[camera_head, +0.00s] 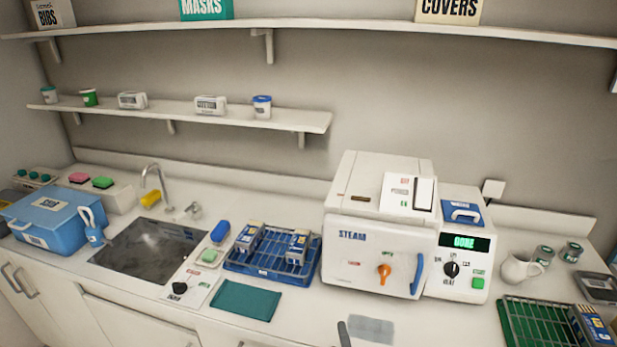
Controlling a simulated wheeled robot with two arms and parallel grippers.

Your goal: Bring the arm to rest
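Neither of my grippers shows clearly in the head view. A small dark grey piece (343,334) stands at the bottom edge beside a grey pad (371,329); I cannot tell what it is. The white steam sterilizer (370,245) stands on the counter with its front closed, an orange knob (384,270) and a blue handle (417,273) on it. Its green display (464,242) is lit.
A blue rack (272,275) holding blue-and-white packs, a teal cloth (246,301) and a sink (150,250) lie left of the sterilizer. A blue bin (50,222) stands far left. A green rack (535,325) and a white jug (518,269) stand right.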

